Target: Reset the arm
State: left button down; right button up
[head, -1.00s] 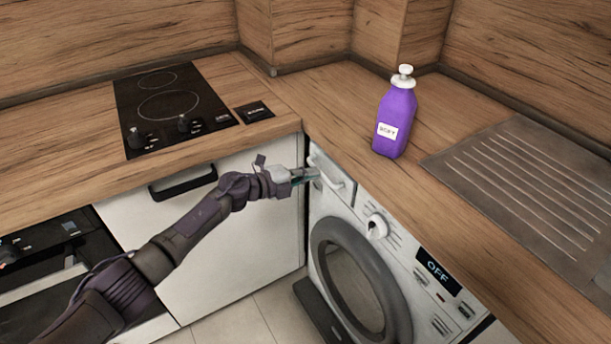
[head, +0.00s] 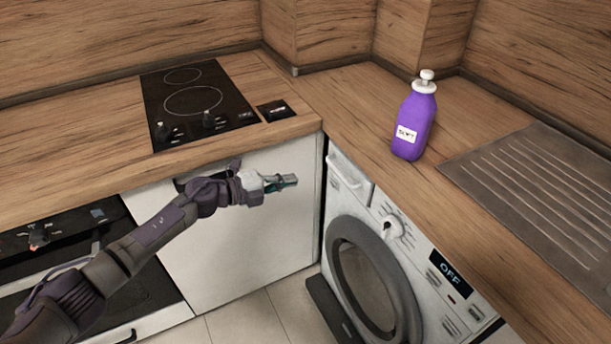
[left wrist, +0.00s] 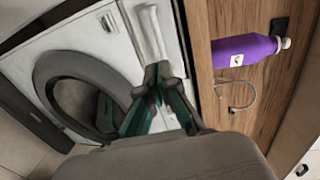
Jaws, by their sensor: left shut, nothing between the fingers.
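My left arm comes in from the left in the head view, low in front of the white cabinet front. My left gripper (head: 288,181) is shut and empty, pointing right towards the washing machine (head: 435,249) and apart from it. In the left wrist view the fingers (left wrist: 160,72) meet at their tips, with the washing machine's drawer front (left wrist: 148,32) beyond them. The machine's display reads OFF, and its round door (head: 345,262) is in view. My right gripper is in neither view.
A purple bottle (head: 414,125) with a white cap stands on the wooden counter (head: 349,110). A black hob (head: 195,105) is at the left and a ribbed drainer (head: 545,180) at the right. The oven (head: 60,240) is behind my arm. Open floor lies below the cabinet.

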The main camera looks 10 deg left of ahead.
pick_arm(q)
jog(key=s+a+f+n+t+y+p, duration=0.1)
jog(key=s+a+f+n+y, duration=0.35)
jog(key=f, duration=0.65)
jog(key=s+a+f+n+y+p, duration=0.1)
jog(key=s+a+f+n+y, duration=0.1)
jog(key=s+a+f+n, duration=0.5)
jog(key=s+a+f+n+t+y+p, duration=0.1)
jog(key=s+f+n+y, duration=0.45)
jog(key=f, duration=0.85)
jog(key=s+a+f+n+g, duration=0.2)
jog(key=s+f+n+g, duration=0.25)
jog(key=s+f, duration=0.75)
jog(key=s+d+f+n+g, duration=0.1)
jog(key=s+f+n+g, duration=0.1)
jog(key=s, duration=1.2)
jog(key=s+d+f+n+g+p, duration=0.1)
jog(key=s+f+n+g, duration=0.1)
jog(key=s, duration=1.2)
jog(key=shift+s+d+f+n+g+y, duration=0.15)
jog(key=shift+d+f+n+g+y, duration=0.2)
jog(key=shift+n+g, duration=0.3)
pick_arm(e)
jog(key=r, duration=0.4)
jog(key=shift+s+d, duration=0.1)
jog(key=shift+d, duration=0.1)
pick_arm(q)
jog(key=shift+a+r, duration=0.1)
jog(key=shift+a, duration=0.05)
